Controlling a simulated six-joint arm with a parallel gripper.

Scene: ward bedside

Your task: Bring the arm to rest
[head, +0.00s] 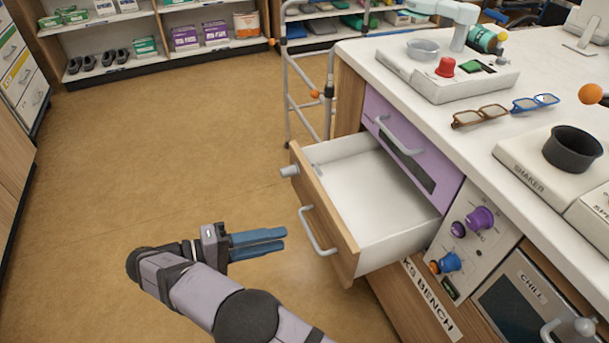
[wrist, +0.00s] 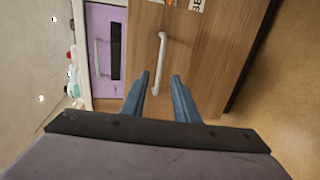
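My gripper (head: 258,243) is in the lower middle of the head view, over the floor, to the left of the open drawer. Its two blue fingers point right toward the drawer front. In the wrist view my gripper (wrist: 161,98) shows its fingers spread apart with nothing between them. The open wooden drawer (head: 322,212) is pulled out from the bench and looks empty inside. Its front with a light curved handle (wrist: 160,62) lies ahead of the fingers, apart from them.
The bench top (head: 370,65) carries a machine with a red knob (head: 446,67), glasses (head: 481,115) and a black bowl (head: 572,149). A walker frame (head: 308,95) stands behind the drawer. The floor (head: 160,160) at left is clear.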

